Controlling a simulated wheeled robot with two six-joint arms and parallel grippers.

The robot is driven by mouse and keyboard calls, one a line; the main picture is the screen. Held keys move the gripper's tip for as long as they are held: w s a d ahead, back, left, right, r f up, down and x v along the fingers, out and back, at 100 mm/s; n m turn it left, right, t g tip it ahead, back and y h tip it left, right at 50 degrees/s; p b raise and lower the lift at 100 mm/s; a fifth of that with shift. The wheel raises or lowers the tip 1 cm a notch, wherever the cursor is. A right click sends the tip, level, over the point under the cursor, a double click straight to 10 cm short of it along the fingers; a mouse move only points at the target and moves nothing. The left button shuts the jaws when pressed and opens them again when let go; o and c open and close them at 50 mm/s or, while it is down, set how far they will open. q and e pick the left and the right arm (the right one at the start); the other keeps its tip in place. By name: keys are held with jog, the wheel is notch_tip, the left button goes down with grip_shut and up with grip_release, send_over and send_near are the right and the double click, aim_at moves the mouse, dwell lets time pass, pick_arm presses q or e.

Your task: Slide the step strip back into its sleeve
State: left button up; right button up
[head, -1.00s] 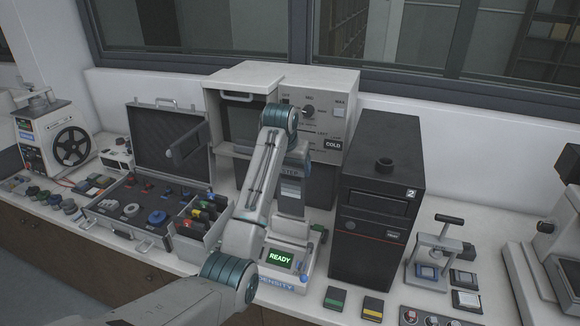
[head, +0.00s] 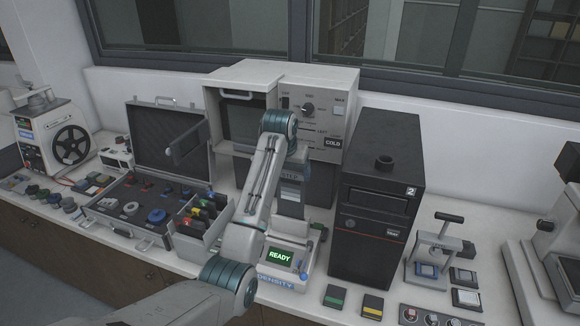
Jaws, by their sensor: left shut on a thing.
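My left arm comes in from the lower left, and its wrist bends down in front of the grey press. My left gripper (head: 291,192) is shut on the step strip, just above and behind the densitometer (head: 272,275). The fingertips and most of the strip are hidden or too small to make out. A grey piece marked STEP (head: 290,177) shows just below the wrist; I cannot tell whether it is the sleeve or how the strip sits against it. My right gripper is not in view.
The densitometer's green display reads READY. A black tower (head: 375,210) stands close on the right, and the grey press (head: 318,85) marked COLD is behind. An open case (head: 150,205) and a rack of coloured tabs (head: 200,215) are on the left. Small blocks lie in front.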

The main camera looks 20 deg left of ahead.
pick_arm(q)
jog(key=shift+f, duration=1.55)
jog(key=shift+f+b, duration=0.35)
jog(key=shift+f, duration=0.95)
send_over(290, 210)
jog(key=shift+s+f+b, duration=0.2)
jog(key=shift+f+b, duration=0.15)
jog(key=shift+f, duration=2.1)
jog(key=shift+f+b, duration=0.4)
jog(key=shift+f, duration=1.75)
